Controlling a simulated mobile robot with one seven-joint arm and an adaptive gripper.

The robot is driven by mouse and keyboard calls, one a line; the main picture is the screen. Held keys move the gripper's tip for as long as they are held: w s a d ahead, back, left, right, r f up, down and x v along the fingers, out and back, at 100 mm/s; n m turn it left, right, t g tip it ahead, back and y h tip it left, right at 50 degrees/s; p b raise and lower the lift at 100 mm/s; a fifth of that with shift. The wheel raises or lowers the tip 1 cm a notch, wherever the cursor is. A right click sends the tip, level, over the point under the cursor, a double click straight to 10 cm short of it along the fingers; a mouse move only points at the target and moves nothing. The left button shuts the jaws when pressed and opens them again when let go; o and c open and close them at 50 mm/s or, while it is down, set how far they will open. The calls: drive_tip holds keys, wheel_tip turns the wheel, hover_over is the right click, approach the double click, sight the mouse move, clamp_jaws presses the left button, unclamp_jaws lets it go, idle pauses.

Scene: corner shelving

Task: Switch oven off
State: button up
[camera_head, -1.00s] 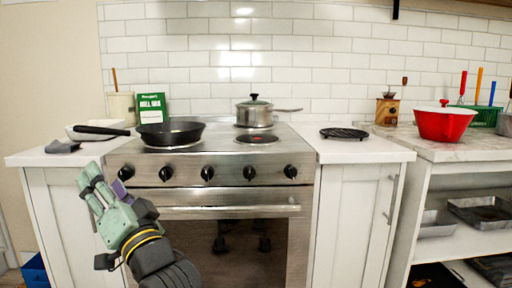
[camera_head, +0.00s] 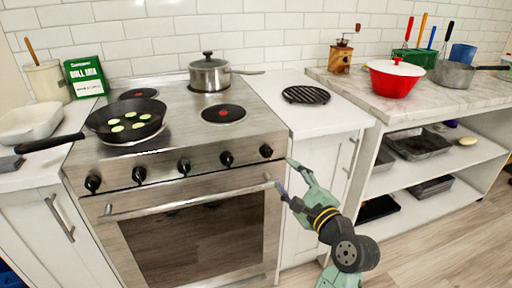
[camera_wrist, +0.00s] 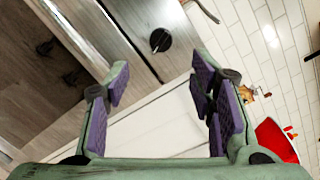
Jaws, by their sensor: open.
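The stainless oven (camera_head: 200,230) stands left of centre in the head view, its door shut. A row of several black knobs runs along its front panel, from the leftmost (camera_head: 92,183) to the rightmost (camera_head: 266,151). The door handle (camera_head: 190,200) is a bar below them. My gripper (camera_head: 285,178) is just below and right of the rightmost knob, near the handle's right end. In the wrist view my gripper (camera_wrist: 160,85) is open and empty, with a black knob (camera_wrist: 160,40) ahead of its fingers, apart from them. The knob's setting is too small to read.
A frying pan (camera_head: 125,118) with green slices and a lidded pot (camera_head: 209,74) sit on the stovetop. The pan's handle sticks out leftward. A black trivet (camera_head: 306,94) and red pot (camera_head: 396,80) stand on the right counters. Floor at lower right is clear.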

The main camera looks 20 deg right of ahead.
sight(270, 155)
drive_tip(key=w, duration=0.3)
drive_tip(key=w+a+p, duration=0.1)
drive_tip(key=w, duration=0.3)
drive_tip(key=w+p, duration=0.1)
drive_tip(key=w, duration=0.2)
drive_tip(key=shift+w+a, duration=0.15)
drive_tip(key=shift+w, duration=0.1)
drive_tip(key=shift+c, duration=0.5)
drive_tip(key=c, duration=1.1)
